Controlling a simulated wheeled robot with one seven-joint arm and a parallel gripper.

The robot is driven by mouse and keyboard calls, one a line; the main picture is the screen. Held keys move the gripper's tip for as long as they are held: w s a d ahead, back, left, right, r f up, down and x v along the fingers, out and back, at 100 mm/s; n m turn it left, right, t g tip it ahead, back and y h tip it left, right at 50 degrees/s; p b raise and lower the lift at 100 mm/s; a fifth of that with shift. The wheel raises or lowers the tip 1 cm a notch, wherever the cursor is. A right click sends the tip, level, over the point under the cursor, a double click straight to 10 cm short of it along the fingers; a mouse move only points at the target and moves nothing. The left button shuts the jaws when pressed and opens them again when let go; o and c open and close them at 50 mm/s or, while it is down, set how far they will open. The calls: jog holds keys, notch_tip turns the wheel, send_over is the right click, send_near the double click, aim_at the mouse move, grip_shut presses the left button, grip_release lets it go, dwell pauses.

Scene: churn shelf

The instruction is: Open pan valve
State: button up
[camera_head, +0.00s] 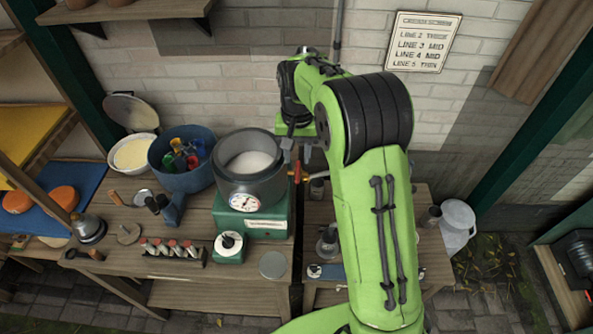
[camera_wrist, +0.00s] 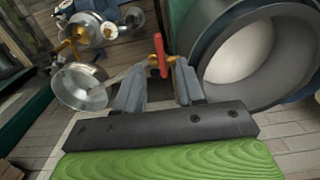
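The pan (camera_head: 252,180) is a dark grey round vessel with white contents, on a green base with a dial. Its valve (camera_head: 297,172) has a red handle and sits at the pan's right side. In the wrist view the red valve handle (camera_wrist: 160,55) stands upright in line with the gap between my fingertips, with brass beside it near the right fingertip. The pan wall (camera_wrist: 215,40) is to the right. My gripper (camera_wrist: 161,78) is open, its fingers apart. In the head view my gripper (camera_head: 303,150) is beside the pan, partly hidden by my arm. Contact with the handle cannot be told.
A blue tub (camera_head: 184,158) of coloured items and a pale bowl (camera_head: 133,153) stand left of the pan. A rack of small bottles (camera_head: 170,248) and a round knob unit (camera_head: 229,246) are in front. In the wrist view a metal funnel-like bowl (camera_wrist: 80,87) lies left of my fingers.

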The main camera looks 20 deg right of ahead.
aim_at(298, 174)
notch_tip(298, 174, down, 7)
jog(key=shift+r, duration=0.15)
grip_shut()
